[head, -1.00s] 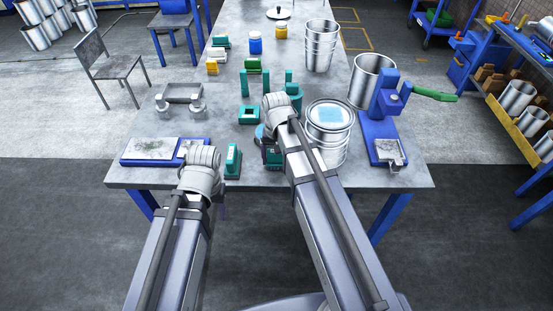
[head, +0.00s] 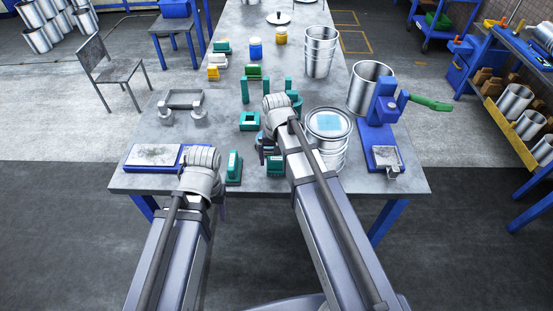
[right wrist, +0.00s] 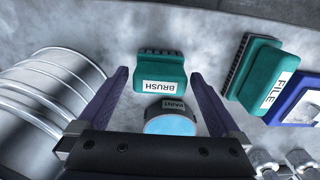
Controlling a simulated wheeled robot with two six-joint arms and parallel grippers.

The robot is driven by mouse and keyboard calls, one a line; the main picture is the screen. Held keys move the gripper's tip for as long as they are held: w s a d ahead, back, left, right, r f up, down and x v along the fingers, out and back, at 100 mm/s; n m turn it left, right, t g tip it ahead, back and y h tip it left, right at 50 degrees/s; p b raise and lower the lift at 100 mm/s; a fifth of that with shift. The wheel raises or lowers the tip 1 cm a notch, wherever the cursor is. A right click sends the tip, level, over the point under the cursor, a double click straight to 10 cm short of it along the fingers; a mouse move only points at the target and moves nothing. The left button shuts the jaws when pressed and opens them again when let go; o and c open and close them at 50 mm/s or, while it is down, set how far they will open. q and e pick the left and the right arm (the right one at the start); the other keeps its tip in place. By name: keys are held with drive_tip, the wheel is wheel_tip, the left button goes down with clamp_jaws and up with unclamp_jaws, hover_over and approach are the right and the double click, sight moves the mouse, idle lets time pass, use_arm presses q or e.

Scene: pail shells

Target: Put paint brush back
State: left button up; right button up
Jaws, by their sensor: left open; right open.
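A teal block labelled BRUSH (right wrist: 162,75) with a dark ridged edge lies on the table, between my right fingertips as the right wrist view sees them. Its teal side shows partly in the head view (head: 276,166). A dark round thing labelled PAINT with a light blue top (right wrist: 170,122) is closer to my palm. I cannot make out a separate paint brush. My right gripper (right wrist: 160,82) is open with nothing clamped; in the head view its wrist mostly hides it. My left gripper (head: 221,208) is open at the table's front edge, mostly hidden by its arm.
A teal FILE block (right wrist: 262,78) stands beside a blue-edged tray, also in the head view (head: 234,168). A lidded pail (head: 329,145) stands close right of my right wrist. A teal square holder (head: 249,121) is behind. A blue press (head: 381,120) is at right.

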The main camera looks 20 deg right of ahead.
sight(277, 159)
wheel_tip(277, 159, up, 9)
drive_tip(key=p, duration=0.8)
drive_tip(key=shift+r, duration=0.15)
drive_tip(key=s+a+n+h, duration=0.1)
drive_tip(key=s+a+n, duration=0.6)
drive_tip(key=s+a, duration=0.3)
drive_tip(key=s, duration=0.4)
drive_tip(key=shift+s+a, duration=0.15)
drive_tip(key=shift+a, duration=0.1)
drive_tip(key=shift+f+b, duration=0.75)
